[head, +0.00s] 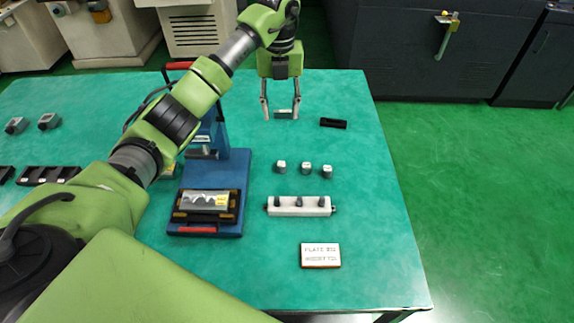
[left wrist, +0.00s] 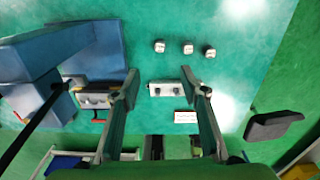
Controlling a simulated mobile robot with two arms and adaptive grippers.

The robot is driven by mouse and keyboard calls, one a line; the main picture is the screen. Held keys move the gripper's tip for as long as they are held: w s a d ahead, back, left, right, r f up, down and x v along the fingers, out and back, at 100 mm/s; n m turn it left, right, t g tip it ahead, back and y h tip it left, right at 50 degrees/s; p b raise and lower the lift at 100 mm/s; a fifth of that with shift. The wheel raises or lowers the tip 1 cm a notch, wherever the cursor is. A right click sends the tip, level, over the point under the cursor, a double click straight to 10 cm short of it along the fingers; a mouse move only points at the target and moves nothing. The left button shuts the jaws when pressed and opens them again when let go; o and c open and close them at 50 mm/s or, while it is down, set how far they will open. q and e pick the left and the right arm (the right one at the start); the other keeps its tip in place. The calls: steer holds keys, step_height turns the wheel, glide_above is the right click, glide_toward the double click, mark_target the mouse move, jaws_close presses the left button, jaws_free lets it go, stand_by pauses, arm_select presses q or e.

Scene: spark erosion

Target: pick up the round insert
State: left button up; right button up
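Three small grey inserts with pale tops stand in a row on the green table: the left one (head: 281,167), the middle one (head: 305,169) and the right one (head: 327,171). They also show in the left wrist view, the middle one at the top centre (left wrist: 188,48). I cannot tell which is round. My left gripper (head: 281,112) is open above the far part of the table, beyond the inserts. The wrist view shows nothing gripped. My right gripper is out of view.
A white block with dark pegs (head: 298,207) lies nearer than the inserts, with a lettered plate (head: 320,255) in front. A blue press-like stand (head: 236,165) is at left. A small black tray (head: 333,123) lies far right. Table around the inserts is clear.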

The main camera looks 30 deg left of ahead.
arm_select(q)
step_height(320, 180, down, 5)
steer(key=b, duration=0.5)
steer(key=p, duration=0.2)
glide_above(281, 164)
steer(key=w, duration=0.1)
step_height(281, 164, down, 8)
steer(key=shift+a+r, duration=0.15)
steer(key=shift+f, duration=0.6)
steer(key=f, duration=0.2)
steer(key=s+f+p, duration=0.1)
steer(key=f, duration=0.1)
steer(key=shift+d, duration=0.2)
steer(key=shift+w+f, duration=0.1)
steer(key=shift+f, duration=0.5)
jaws_close()
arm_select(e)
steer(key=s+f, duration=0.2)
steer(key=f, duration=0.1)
